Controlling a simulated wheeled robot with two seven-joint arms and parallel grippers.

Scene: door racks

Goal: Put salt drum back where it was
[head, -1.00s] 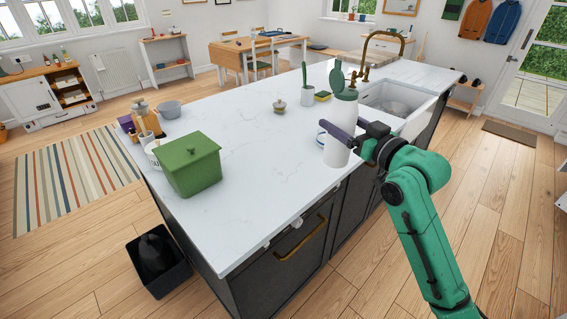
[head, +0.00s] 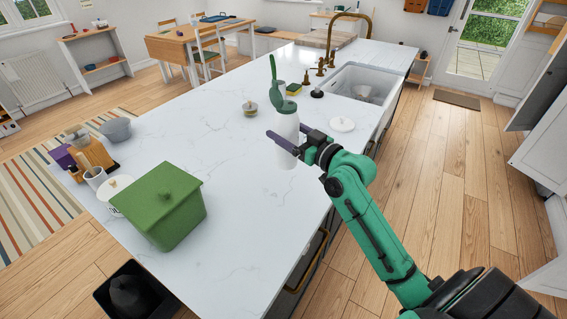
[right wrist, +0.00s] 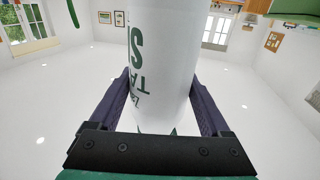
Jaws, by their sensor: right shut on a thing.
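The salt drum (right wrist: 165,60) is a white cylinder with green lettering in the right wrist view. It stands between the purple fingers of my right gripper (head: 285,144), which is shut on it. In the head view the white drum (head: 288,160) shows below the fingers, over the white island counter (head: 235,140). I cannot tell whether its base touches the counter. My left gripper is not in view.
A white disc (head: 342,124) lies to the right, near the sink (head: 350,83). A green box (head: 165,205) stands at the front left.

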